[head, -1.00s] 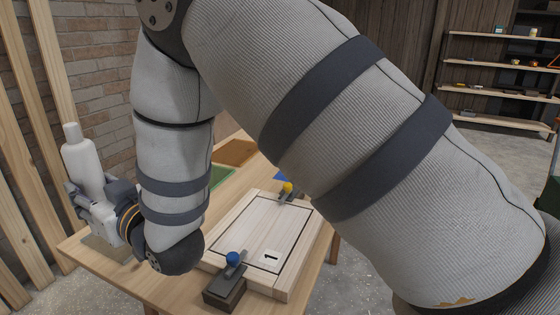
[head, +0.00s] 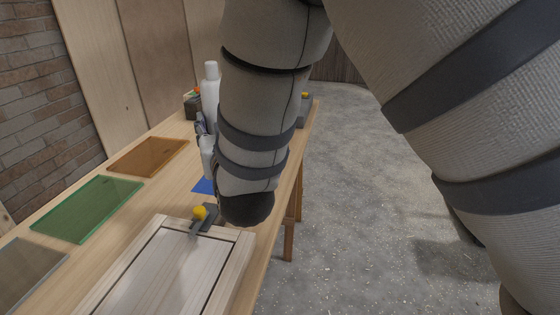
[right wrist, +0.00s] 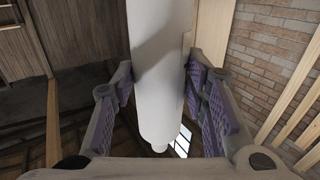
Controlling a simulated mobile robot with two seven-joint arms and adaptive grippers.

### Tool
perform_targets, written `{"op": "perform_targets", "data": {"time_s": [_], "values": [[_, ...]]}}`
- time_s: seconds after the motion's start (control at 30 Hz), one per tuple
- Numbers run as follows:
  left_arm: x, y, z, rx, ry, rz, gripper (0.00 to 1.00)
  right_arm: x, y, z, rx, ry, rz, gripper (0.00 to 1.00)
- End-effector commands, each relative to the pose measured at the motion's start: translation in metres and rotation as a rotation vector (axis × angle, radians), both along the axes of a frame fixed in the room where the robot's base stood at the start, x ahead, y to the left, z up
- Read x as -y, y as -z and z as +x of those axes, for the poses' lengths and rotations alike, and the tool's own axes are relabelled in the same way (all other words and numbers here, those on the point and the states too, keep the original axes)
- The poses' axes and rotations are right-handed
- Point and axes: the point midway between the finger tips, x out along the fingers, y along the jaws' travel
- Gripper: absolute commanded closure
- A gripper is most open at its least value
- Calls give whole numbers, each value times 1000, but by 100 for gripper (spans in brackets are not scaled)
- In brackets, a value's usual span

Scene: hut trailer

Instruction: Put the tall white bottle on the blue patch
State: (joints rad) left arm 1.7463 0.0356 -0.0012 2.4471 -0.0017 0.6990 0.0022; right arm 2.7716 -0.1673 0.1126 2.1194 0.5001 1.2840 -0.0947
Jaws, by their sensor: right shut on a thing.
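The tall white bottle (head: 210,92) is upright in my right gripper (head: 203,128), near the far end of the table. My forearm hides part of the gripper. In the right wrist view the bottle (right wrist: 160,85) runs between the purple pads of the right gripper (right wrist: 163,95), which is shut on it. The blue patch (head: 203,186) shows only as a corner left of my forearm, which covers the rest. The bottle appears above and beyond that corner; I cannot tell whether it is over the patch or touches the table. My left gripper is out of view.
A brown patch (head: 148,157), a green patch (head: 86,208) and a grey patch (head: 25,275) lie along the wall side. A framed wooden board (head: 165,275) with a yellow-knobbed clamp (head: 200,213) is in front. Dark items (head: 192,105) stand behind the bottle.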

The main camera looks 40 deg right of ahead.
Motion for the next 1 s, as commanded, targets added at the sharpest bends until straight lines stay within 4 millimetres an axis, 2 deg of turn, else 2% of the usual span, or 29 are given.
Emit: {"op": "perform_targets", "data": {"time_s": [0.07,0.17,0.4,0.5,0.6,0.83,1.0], "values": [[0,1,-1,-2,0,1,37,1,0,1,3,6,-1,100],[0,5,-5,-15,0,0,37,12,9,12,0,13,1,100],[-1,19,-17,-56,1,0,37,56,45,69,-2,14,1,100],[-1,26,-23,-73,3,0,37,68,69,86,-5,12,-1,100],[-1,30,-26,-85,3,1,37,77,86,98,-3,11,-1,100],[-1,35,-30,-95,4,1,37,87,103,112,2,10,-2,100],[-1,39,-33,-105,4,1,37,87,131,111,2,9,-1,100]]}}
